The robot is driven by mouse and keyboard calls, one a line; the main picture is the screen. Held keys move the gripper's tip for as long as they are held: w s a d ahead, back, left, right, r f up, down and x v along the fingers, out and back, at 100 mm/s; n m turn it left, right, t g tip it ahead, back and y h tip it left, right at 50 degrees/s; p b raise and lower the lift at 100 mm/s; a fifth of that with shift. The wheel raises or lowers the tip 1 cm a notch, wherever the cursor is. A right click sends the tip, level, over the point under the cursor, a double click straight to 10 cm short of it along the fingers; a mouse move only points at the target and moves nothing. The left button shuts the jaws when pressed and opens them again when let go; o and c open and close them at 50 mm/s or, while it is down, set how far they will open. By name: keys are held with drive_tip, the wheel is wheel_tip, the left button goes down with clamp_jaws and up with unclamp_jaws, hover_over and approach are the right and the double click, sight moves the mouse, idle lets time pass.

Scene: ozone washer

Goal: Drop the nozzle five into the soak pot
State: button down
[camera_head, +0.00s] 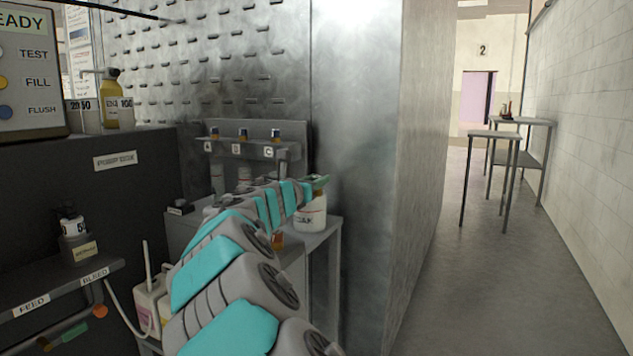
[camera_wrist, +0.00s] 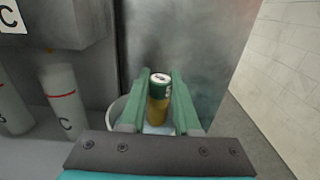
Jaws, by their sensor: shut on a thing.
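The nozzle (camera_wrist: 158,108), with a green upper part and a brass-coloured lower part, stands between the green fingers of my gripper (camera_wrist: 157,92) in the wrist view. My gripper is shut on it. Below and behind the nozzle is the white soak pot (camera_wrist: 117,106), whose left rim shows beside the left finger. In the head view the soak pot (camera_head: 311,214) stands on the right end of a grey bench, with my gripper (camera_head: 318,183) just over its top. The nozzle's lower end is over or within the pot's mouth; I cannot tell how deep.
A metal rack (camera_head: 254,148) marked A, B and C stands behind the bench. White tubes (camera_wrist: 65,100) with red lines stand left of the pot. A steel wall (camera_head: 365,150) rises close behind and right. A dark shelf (camera_head: 60,285) is at lower left. The corridor floor at right is open.

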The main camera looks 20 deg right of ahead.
drive_tip(key=c, duration=0.6)
unclamp_jaws()
drive_tip(key=shift+o, duration=0.2)
drive_tip(key=v, duration=0.8)
drive_tip(key=shift+d, duration=0.1)
